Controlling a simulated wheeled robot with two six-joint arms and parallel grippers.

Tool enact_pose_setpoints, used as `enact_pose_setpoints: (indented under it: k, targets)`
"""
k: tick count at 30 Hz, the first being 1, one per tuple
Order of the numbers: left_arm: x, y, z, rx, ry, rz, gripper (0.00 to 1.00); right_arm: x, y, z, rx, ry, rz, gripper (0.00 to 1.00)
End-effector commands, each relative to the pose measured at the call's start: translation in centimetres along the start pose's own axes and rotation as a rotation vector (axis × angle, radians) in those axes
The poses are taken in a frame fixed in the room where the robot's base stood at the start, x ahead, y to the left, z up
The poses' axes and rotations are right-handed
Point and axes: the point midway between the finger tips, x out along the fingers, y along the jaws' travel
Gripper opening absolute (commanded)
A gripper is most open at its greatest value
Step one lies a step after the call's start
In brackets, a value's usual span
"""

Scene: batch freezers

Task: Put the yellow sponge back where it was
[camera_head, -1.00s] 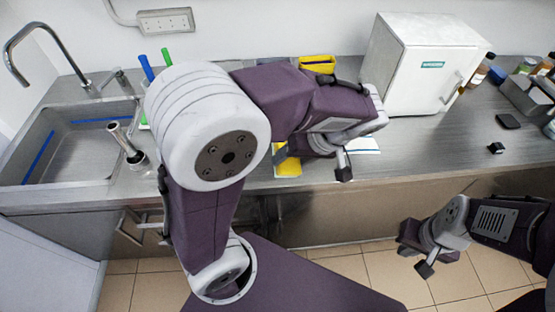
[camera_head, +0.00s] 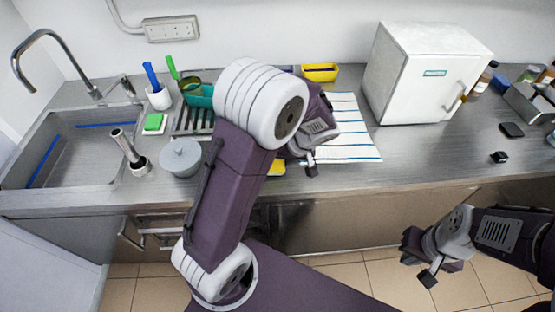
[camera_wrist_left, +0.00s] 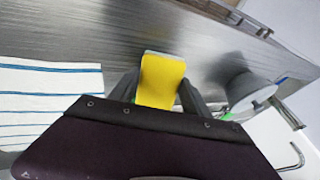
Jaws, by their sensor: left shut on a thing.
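The yellow sponge (camera_wrist_left: 163,82) is clamped between the two fingers of my left gripper (camera_wrist_left: 160,92) in the left wrist view. In the head view a small yellow part of the sponge (camera_head: 277,168) shows beside my left gripper (camera_head: 293,170), above the front part of the counter; my arm hides the rest. I cannot tell whether the sponge touches the counter. My right gripper (camera_head: 418,266) is empty, with its fingers apart, in front of the counter at the lower right.
A striped cloth (camera_head: 348,130) lies right of my left gripper. A yellow container (camera_head: 320,72) and white freezer (camera_head: 425,70) stand behind. The right front counter is mostly clear.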

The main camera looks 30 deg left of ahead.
Motion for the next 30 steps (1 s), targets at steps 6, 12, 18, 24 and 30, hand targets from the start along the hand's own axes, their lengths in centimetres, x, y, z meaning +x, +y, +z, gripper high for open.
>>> enact_pose_setpoints:
  k: [6, 12, 18, 24, 30]
  targets:
    - [0.3, 0.1, 0.1, 0.000, 0.000, 0.000, 0.17, 0.4, 0.0, 0.1, 0.000, 0.000, 0.000, 0.00]
    - [0.2, 0.1, 0.1, 0.000, 0.000, 0.000, 0.77, 0.4, 0.0, 0.1, 0.000, 0.000, 0.000, 0.00]
    - [0.2, 0.1, 0.1, 0.000, 0.000, 0.000, 0.77, 0.4, 0.0, 0.0, 0.000, 0.000, 0.000, 0.00]
    - [-1.6, 0.0, -0.2, 0.000, 0.005, 0.003, 0.77, -0.2, 0.0, 0.0, 0.000, 0.000, 0.000, 0.00]
    - [-7.0, 0.1, -0.1, 0.000, 0.005, 0.006, 0.77, -0.6, 0.0, -0.1, 0.000, 0.000, 0.000, 0.00]
